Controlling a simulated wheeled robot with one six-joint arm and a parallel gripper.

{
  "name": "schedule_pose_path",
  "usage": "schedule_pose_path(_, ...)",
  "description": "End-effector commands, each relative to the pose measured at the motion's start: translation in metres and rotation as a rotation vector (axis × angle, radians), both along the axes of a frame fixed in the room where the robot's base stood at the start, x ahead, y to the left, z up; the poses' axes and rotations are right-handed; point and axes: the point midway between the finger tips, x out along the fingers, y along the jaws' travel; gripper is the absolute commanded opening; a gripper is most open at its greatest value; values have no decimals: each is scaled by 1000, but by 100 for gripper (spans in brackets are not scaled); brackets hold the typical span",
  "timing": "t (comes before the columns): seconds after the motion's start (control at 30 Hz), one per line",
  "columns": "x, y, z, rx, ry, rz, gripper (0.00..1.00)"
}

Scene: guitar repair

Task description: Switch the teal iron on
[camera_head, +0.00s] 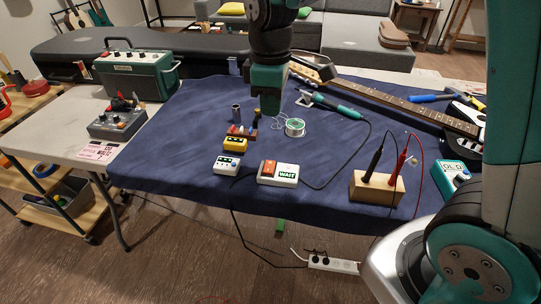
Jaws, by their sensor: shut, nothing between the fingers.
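The teal soldering iron (338,105) lies on the blue cloth, near the guitar neck. Its dark cable curves down to a white control box (285,181) near the cloth's front edge. The box has an orange switch (269,167) on its left and a small display that appears to read "WAIT". My gripper (269,112) points down beyond the box, left of the iron, shut and empty. It seems to be above the cloth, apart from the box; its exact height is hard to tell. The switch is not covered.
A solder spool (294,128) lies right of my gripper. Yellow (235,145) and white (227,165) pedals stand left of the box. A wooden block (376,189) holds black and red probes at right. A guitar (400,100) lies behind. A power strip (333,264) is on the floor.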

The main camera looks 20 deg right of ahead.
Motion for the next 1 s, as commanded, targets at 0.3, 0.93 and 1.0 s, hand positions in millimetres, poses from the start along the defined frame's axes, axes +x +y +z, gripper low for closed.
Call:
schedule_pose_path(0.3,-2,0,-57,-1,8,0,0)
schedule_pose_path(0.93,-1,0,-137,0,1,0,0)
schedule_pose_path(1.0,-1,0,-137,-1,1,0,0)
